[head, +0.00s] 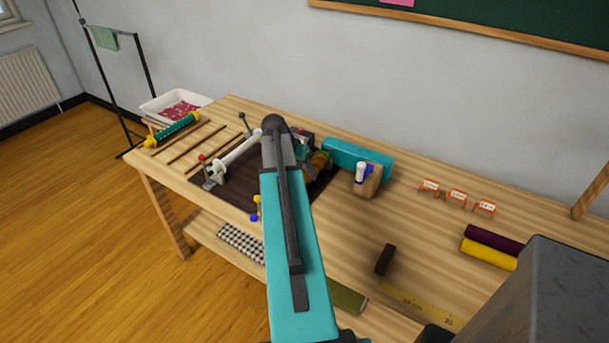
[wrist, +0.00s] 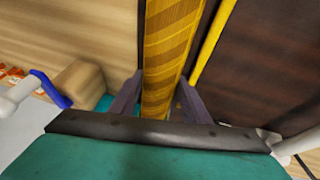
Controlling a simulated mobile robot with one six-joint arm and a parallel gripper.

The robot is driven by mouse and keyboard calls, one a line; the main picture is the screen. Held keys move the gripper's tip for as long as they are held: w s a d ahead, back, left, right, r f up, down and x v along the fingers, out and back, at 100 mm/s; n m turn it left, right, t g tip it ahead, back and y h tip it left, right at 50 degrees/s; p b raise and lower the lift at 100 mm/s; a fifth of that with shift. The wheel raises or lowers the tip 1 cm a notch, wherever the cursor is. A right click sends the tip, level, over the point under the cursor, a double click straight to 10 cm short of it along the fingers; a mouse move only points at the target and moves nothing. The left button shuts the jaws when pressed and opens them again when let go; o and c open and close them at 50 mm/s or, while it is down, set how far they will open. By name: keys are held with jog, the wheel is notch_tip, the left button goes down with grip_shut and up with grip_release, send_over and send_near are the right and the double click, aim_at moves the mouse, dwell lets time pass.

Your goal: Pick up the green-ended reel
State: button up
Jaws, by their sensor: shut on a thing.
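The green-ended reel (head: 320,160) shows partly in the head view, an orange-brown body with a bit of green near it, beside the end of my arm on the dark mat's right side. In the wrist view a long yellow-orange striped body (wrist: 174,45), which I take for this reel, stands between the two fingers. My gripper (wrist: 160,97) is shut on it, one finger on each side. Its ends are mostly hidden in the wrist view. I cannot tell whether it touches the mat.
The dark mat (head: 238,190) holds a white roller (head: 238,150) on stands. A teal roll (head: 358,158) and a wooden block holder (head: 366,182) stand close to the right. A yellow-ended green roll (head: 173,130) lies far left. Orange tags (head: 456,196) and a ruler (head: 420,305) lie right.

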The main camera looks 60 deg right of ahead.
aim_at(304, 170)
jog(key=shift+r, duration=0.15)
jog(key=shift+r+b, duration=1.2)
jog(key=shift+r, duration=3.65)
